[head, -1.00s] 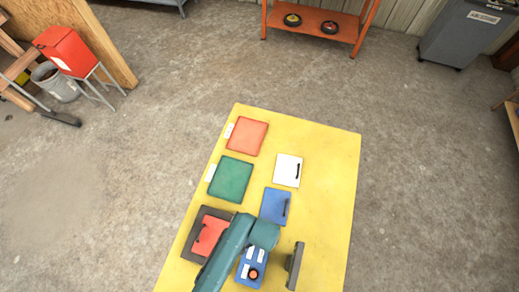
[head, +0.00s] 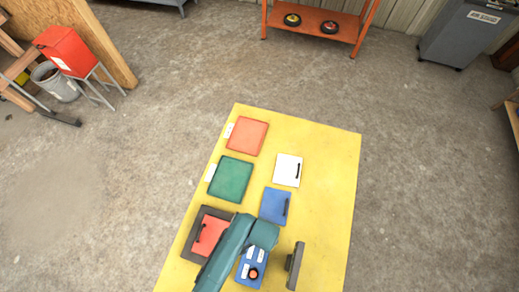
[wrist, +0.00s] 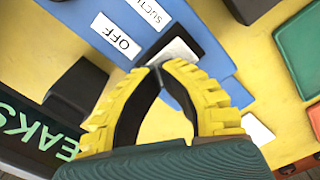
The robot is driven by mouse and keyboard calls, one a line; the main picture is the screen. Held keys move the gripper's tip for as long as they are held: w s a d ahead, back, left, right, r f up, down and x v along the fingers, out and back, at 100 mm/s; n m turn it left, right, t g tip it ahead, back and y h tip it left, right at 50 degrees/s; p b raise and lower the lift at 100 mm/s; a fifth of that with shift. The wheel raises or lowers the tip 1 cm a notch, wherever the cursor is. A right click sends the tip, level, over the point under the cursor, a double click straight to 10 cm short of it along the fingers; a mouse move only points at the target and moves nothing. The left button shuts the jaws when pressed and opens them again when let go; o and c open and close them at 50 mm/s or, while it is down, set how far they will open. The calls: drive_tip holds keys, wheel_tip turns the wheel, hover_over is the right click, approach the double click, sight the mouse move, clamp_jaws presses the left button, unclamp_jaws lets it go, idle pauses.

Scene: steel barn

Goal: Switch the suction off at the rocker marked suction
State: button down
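The blue control box (head: 241,281) stands on the yellow table, partly covered by my arm in the head view. In the wrist view, the blue panel (wrist: 190,95) carries a white label, partly cut off, that begins "SUCTI" (wrist: 150,12) and a white label reading "OFF" (wrist: 117,38). Beside them is a rocker (wrist: 178,50) with a pale face and dark surround. My gripper (wrist: 158,68) has yellow ribbed fingers with tips together, nothing seen between them. The tips overlap the rocker's near edge; I cannot tell whether they touch it.
The yellow table (head: 325,170) also holds orange (head: 247,136), green (head: 231,179), white (head: 287,170) and blue (head: 273,206) panels. A red piece with a handle (head: 209,234) lies left of my arm. A dark upright sign (head: 295,265) stands close on the right. The table's far right is clear.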

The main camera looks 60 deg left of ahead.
drive_tip(key=shift+r+p, duration=3.2)
drive_tip(key=shift+r, duration=0.1)
drive_tip(key=shift+f, duration=0.1)
